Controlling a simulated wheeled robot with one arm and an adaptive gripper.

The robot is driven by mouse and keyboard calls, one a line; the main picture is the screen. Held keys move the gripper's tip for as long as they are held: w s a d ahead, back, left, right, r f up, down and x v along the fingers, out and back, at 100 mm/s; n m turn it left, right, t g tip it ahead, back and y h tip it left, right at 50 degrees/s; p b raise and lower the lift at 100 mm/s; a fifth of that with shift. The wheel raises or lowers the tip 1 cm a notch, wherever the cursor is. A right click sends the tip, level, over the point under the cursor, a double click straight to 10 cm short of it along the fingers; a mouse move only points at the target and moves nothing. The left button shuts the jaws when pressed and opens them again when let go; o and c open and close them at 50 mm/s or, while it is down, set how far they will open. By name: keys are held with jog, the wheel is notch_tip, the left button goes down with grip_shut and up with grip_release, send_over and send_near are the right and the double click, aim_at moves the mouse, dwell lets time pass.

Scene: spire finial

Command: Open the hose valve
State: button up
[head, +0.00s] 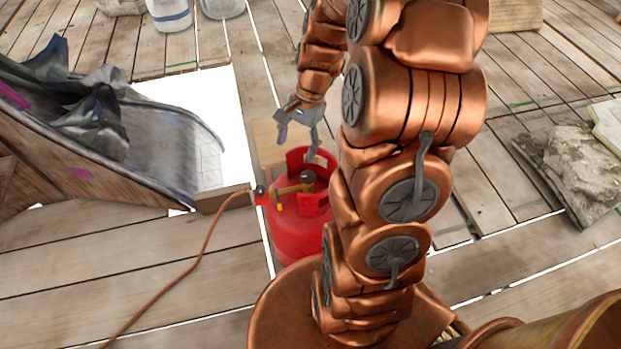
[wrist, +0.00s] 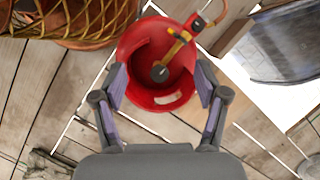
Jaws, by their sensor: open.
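A red gas cylinder (head: 296,235) stands on the plank floor, left of my arm. Inside its collar is a brass valve (head: 291,189) with a round grey knob (head: 308,176). A small yellow lever (head: 279,201) and a red fitting (head: 262,196) sit at the hose end. In the wrist view the knob (wrist: 160,73) lies between my fingers, with the yellow fitting (wrist: 179,34) and red fitting (wrist: 197,22) above it. My gripper (head: 298,143) is open and empty, pointing down above the cylinder. It also shows in the wrist view (wrist: 161,84). No contact is visible.
An orange hose (head: 205,245) runs from the fitting across the floor to the lower left. A curved wooden structure with dark cloth (head: 100,120) stands left. A stone block (head: 570,170) lies at right.

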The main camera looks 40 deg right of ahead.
aim_at(309, 175)
jog(key=w+d+f+m+t+b, duration=0.1)
jog(key=d+f+m+b, duration=0.1)
jog(key=d+f+m, duration=0.3)
jog(key=w+d+f+b, duration=0.1)
jog(key=d+f, duration=0.3)
jog(key=f, duration=0.3)
jog(key=shift+y, duration=0.4)
jog(key=shift+b+x, duration=0.35)
jog(key=shift+x, duration=3.35)
jog(key=shift+a, duration=0.1)
jog(key=shift+r, duration=0.1)
jog(key=c, duration=1.2)
